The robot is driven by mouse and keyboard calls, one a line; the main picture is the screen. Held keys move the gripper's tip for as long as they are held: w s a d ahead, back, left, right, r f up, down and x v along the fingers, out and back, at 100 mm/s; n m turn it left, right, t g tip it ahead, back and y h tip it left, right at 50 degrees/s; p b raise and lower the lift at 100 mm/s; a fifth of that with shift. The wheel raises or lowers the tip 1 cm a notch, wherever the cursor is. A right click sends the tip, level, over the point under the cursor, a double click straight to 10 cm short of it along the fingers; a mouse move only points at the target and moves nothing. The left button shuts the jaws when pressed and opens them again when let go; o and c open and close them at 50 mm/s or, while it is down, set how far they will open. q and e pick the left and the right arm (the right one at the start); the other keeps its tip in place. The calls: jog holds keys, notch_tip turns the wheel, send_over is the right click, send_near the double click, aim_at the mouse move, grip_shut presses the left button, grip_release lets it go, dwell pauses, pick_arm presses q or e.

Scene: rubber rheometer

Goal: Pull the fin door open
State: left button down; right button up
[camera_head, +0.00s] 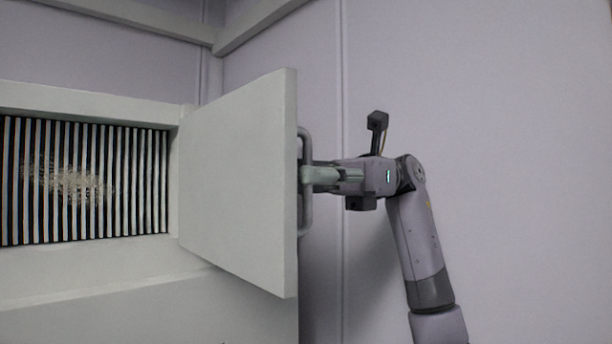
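The fin door (237,180) is a flat pale grey panel in the middle of the head view. It stands swung out from the cabinet, hinged at its left side. Its bar handle (307,215) is on the outer face near the free right edge. My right gripper (308,175) reaches the handle from the right, with its fingers at the bar. They look closed around it, though the door edge hides the tips. The fins (85,180) show as upright slats in the opening left of the door, with a pale speckled patch on them. My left gripper is not in view.
The cabinet frame (90,270) surrounds the opening on the left. A plain wall (500,120) stands behind my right arm. Beams (130,15) cross the top. The space in front of the fins looks clear.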

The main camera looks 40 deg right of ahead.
aim_at(305, 131)
jog(key=shift+r, duration=5)
